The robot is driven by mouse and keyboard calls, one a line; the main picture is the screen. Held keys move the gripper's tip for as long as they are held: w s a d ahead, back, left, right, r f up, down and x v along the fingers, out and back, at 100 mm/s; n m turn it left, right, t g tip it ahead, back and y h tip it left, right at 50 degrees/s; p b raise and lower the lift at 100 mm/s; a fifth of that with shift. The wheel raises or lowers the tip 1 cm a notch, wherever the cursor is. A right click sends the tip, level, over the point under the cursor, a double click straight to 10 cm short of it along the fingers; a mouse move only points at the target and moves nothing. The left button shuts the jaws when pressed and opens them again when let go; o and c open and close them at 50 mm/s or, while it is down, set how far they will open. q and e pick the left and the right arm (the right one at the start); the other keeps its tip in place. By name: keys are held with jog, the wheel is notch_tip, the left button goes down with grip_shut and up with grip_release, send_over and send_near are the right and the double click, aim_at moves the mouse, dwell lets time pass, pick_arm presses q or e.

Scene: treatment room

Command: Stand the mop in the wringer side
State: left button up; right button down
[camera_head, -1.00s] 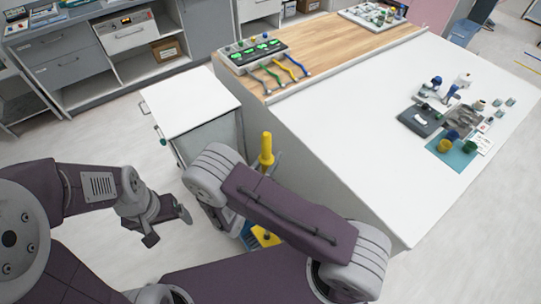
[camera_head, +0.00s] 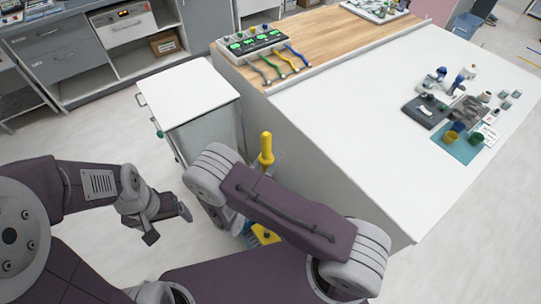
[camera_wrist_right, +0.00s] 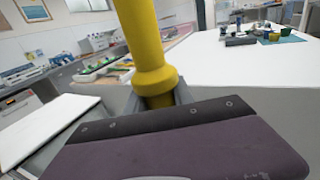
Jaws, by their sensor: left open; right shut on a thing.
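The yellow mop handle (camera_head: 266,150) stands upright behind my right arm in the head view. It also fills the upper middle of the right wrist view (camera_wrist_right: 148,45). My right gripper (camera_wrist_right: 160,97) is shut on the mop handle, just below its thicker collar; in the head view the arm hides this gripper. Below the arm, a yellow part (camera_head: 265,235) and some blue show near the floor, likely the bucket and wringer; most of it is hidden, so I cannot tell where the mop head is. My left gripper (camera_head: 168,222) is open and empty, left of my right arm.
A white-topped cabinet (camera_head: 187,93) stands just behind my arms. A large white table (camera_head: 370,130) with a wooden section (camera_head: 335,40) lies to the right, its near side close to the mop. Floor (camera_head: 75,128) is clear at the left.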

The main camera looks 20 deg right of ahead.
jog(key=shift+f, duration=0.35)
jog(key=c, duration=1)
grip_release()
jog(key=shift+s+a+b, duration=0.35)
jog(key=shift+a+b, duration=0.05)
jog(key=b+v, duration=0.1)
jog(key=v, duration=0.7)
jog(key=shift+b, duration=0.3)
